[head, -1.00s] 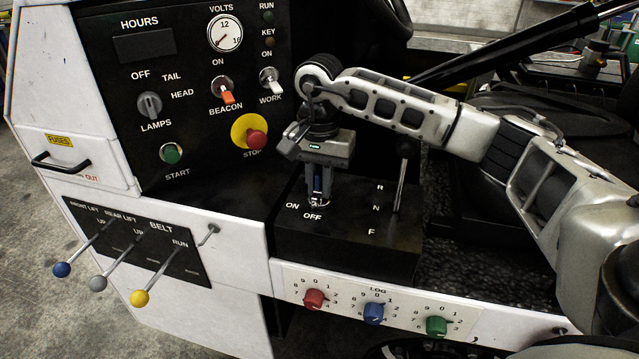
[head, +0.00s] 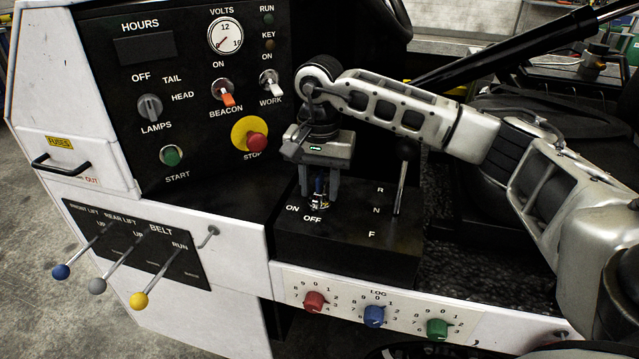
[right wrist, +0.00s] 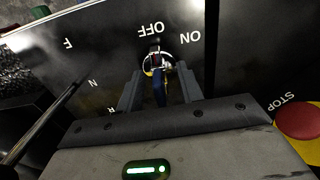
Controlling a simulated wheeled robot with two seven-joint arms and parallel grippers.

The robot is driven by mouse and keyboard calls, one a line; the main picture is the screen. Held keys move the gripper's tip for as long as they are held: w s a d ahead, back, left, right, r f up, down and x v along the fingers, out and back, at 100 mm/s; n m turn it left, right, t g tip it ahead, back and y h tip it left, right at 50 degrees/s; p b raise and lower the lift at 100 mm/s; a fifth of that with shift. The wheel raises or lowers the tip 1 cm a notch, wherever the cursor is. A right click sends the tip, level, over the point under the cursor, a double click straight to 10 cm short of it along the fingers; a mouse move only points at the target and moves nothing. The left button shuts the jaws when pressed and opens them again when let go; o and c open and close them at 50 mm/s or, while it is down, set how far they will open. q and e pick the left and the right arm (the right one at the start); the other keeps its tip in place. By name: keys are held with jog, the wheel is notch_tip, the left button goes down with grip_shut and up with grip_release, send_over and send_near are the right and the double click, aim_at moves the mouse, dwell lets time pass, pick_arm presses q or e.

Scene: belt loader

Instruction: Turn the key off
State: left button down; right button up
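The key (head: 319,186) has a blue head and stands in a round switch on top of the black console box, beside the ON and OFF labels. It also shows in the right wrist view (right wrist: 158,92), its dark front end by the OFF label. My right gripper (head: 318,194) is above the switch, pointing down. Its two fingers (right wrist: 160,90) are apart, one on each side of the key, with gaps between. The key's lower part is partly hidden by glare and the ring. My left gripper is not in view.
A lever (head: 401,178) marked R, N, F rises just right of my right gripper. The red stop button (head: 257,142) is behind it to the left. The black console box (head: 350,235) has colored knobs on the white panel below. Belt levers stand at lower left.

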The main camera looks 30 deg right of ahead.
notch_tip(320, 180, up, 16)
jog(key=p, duration=0.1)
dwell(0.5)
dwell(0.4)
